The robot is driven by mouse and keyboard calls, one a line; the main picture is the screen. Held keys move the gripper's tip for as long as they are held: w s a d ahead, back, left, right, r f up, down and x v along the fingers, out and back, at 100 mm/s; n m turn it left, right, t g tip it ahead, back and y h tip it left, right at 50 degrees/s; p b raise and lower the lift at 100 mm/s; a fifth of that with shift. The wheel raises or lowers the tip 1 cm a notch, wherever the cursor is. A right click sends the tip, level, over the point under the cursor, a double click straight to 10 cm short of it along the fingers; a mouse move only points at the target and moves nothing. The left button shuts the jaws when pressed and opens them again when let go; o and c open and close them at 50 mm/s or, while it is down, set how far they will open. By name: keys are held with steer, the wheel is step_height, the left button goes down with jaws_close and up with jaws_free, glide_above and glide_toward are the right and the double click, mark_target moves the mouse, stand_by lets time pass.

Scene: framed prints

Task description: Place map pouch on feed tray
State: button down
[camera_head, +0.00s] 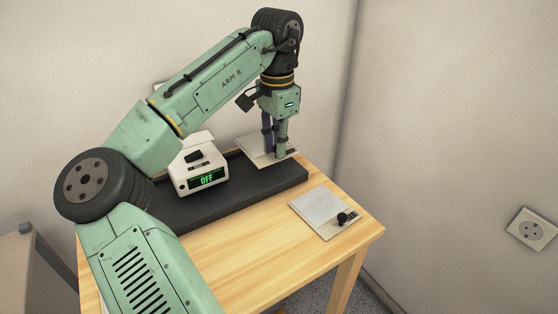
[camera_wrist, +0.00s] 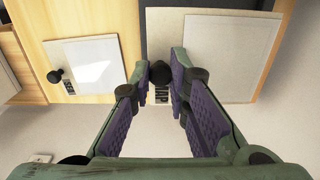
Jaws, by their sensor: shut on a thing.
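A flat pale panel with a lighter grey sheet, a black knob and a small dark label, which I take as the map pouch (camera_head: 257,152), is at my gripper (camera_head: 281,155) over the far part of a long dark tray (camera_head: 245,188). I take that dark tray as the feed tray. In the wrist view the pouch (camera_wrist: 232,60) fills the upper right, and its knob (camera_wrist: 160,74) is between the purple-padded fingers of my gripper (camera_wrist: 157,70). My gripper is shut on the knob. I cannot tell whether the pouch touches the tray.
A similar pale panel with a black knob (camera_head: 319,209) lies on the wooden table (camera_head: 285,240) near its right corner. A white device showing "OFF" (camera_head: 203,166) stands on the dark tray. A wall socket (camera_head: 531,229) is at far right. Walls stand close behind the table.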

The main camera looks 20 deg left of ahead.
steer(key=shift+f, duration=2.55)
steer(key=shift+f, duration=0.15)
steer(key=c, duration=1.5)
jaws_free()
steer(key=shift+c, duration=0.2)
step_height(320, 180, up, 12)
steer(key=shift+r, duration=0.2)
